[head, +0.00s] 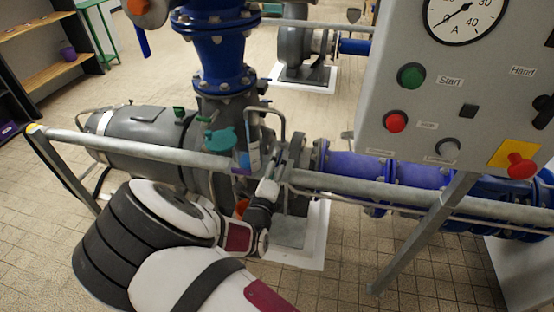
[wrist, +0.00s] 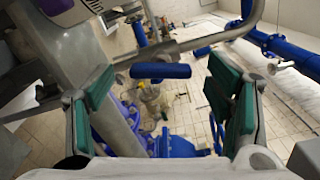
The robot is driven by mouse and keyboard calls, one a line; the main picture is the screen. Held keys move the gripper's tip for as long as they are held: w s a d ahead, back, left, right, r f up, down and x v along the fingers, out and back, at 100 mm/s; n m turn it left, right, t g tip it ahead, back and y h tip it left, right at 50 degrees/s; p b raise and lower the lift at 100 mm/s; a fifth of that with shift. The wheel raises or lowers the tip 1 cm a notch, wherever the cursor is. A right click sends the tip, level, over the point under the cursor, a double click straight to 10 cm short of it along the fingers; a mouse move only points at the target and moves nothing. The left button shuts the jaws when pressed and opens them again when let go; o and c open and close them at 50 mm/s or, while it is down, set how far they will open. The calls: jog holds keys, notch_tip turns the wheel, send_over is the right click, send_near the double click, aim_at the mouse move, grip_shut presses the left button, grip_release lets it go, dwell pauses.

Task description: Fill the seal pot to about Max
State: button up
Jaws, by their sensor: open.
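In the head view, a small clear upright vessel with blue and white on it (head: 254,156), which looks like the seal pot, stands behind the grey rail beside the pump. Its liquid level and any Max mark are too small to read. A turquoise lid or funnel-like part (head: 221,139) is left of it. My gripper (head: 268,188) is at the rail, just below and right of the vessel. In the wrist view, my gripper (wrist: 160,92) is open, its green pads well apart. A blue bar (wrist: 160,71) shows between them, with no visible grip on it.
The grey rail (head: 350,183) crosses in front of the pump (head: 145,135) and blue pipes (head: 352,168). A control box (head: 455,120) with buttons and a gauge hangs at the right. Shelves (head: 50,70) stand at the far left.

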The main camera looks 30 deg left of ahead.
jog(key=v, duration=0.8)
jog(key=shift+s, duration=0.35)
jog(key=shift+d, duration=0.1)
dwell(6.8)
